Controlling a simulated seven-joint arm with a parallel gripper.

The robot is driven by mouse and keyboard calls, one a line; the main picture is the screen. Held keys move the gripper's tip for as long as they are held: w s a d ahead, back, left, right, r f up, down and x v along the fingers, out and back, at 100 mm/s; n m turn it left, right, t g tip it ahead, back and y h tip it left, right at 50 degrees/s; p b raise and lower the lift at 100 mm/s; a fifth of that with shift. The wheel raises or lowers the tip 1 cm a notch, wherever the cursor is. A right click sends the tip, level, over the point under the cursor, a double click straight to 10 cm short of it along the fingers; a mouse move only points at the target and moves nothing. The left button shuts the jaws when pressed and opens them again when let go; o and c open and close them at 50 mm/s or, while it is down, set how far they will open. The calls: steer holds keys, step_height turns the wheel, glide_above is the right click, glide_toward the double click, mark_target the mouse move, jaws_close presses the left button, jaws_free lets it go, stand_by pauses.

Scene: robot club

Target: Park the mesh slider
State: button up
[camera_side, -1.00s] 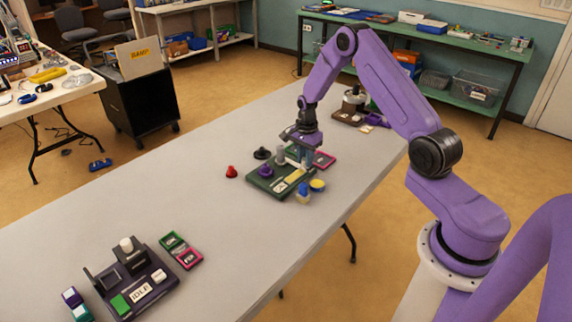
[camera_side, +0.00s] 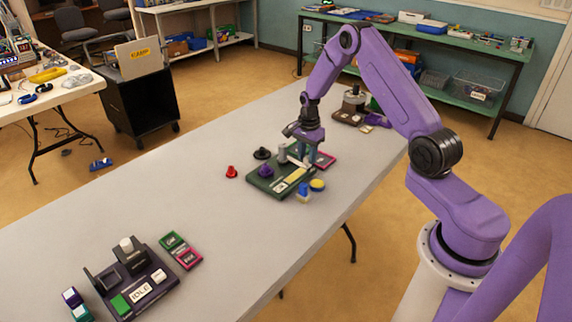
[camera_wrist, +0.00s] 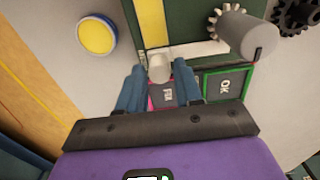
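A dark green board (camera_side: 266,184) lies on the grey table and fills the top of the wrist view (camera_wrist: 190,20). A pale knob (camera_wrist: 159,68), which looks like the slider's handle, stands at the board's near edge, by the end of a white strip. My gripper (camera_wrist: 160,75) has its two blue fingers on either side of this knob, with gaps visible. In the side view my gripper (camera_side: 305,158) is low over the board's right end, pointing down. The knob is hidden there. Whether the fingers touch it is unclear.
On the board are a yellow strip (camera_wrist: 152,22) and a grey cylinder (camera_wrist: 245,35) with a gear. A pink FIX tray (camera_side: 324,160) and green OK tray (camera_wrist: 224,84) sit close to the fingers.

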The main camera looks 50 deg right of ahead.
steer(key=shift+r, duration=2.6)
steer(key=shift+a+r, duration=0.1)
steer(key=shift+a, duration=0.05)
steer(key=s+a+r+n, duration=0.3)
steer(key=a+r+n, duration=0.15)
steer(key=a, duration=0.25)
steer(key=s+a+r+n, duration=0.3)
steer(key=s+a+n, duration=0.15)
steer(key=a, duration=0.25)
steer(key=s+a+r+n, duration=0.3)
steer(key=a+r+n, duration=0.15)
steer(key=a, duration=0.25)
steer(key=s+a+r+n, duration=0.1)
steer(key=s+r+n, duration=0.1)
steer(key=s+n, duration=0.6)
steer(key=s+a+r+n, duration=0.1)
steer(key=s+a+n, duration=0.1)
steer(key=s+n, duration=0.7)
steer(key=shift+s+a+r, duration=0.3)
steer(key=shift+s+r, duration=0.1)
steer(key=shift+s, duration=3.35)
